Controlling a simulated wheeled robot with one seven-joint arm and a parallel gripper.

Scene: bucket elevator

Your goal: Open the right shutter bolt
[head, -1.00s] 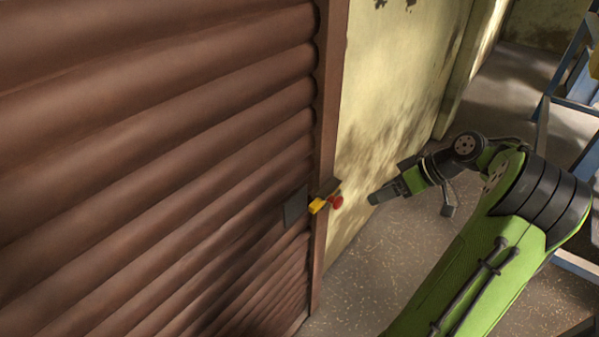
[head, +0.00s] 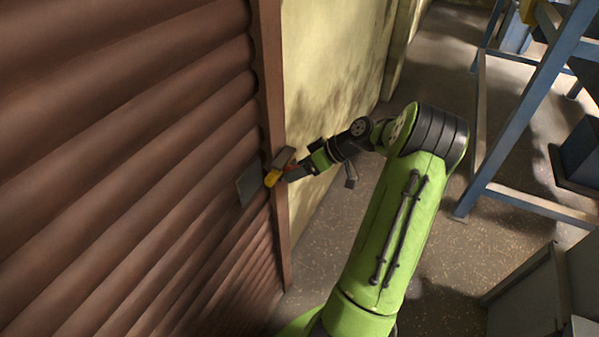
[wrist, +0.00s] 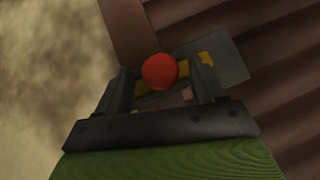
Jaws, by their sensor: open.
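The right shutter bolt (head: 272,178) is a yellow bar on a grey plate (head: 247,184) at the right edge of the brown slatted shutter (head: 130,150). Its red knob (wrist: 160,71) shows clearly in the wrist view, with the yellow bar (wrist: 203,59) behind it. In the head view the knob is mostly hidden by my gripper (head: 289,173), which is at the bolt. In the wrist view my gripper (wrist: 160,85) is open, with one finger on each side of the red knob. I cannot tell whether either finger touches it.
A brown frame post (head: 270,90) and a pale yellow wall (head: 330,80) stand right of the shutter. A blue metal frame (head: 530,100) and grey boxes (head: 530,290) stand at the right. The speckled floor (head: 440,260) between is clear.

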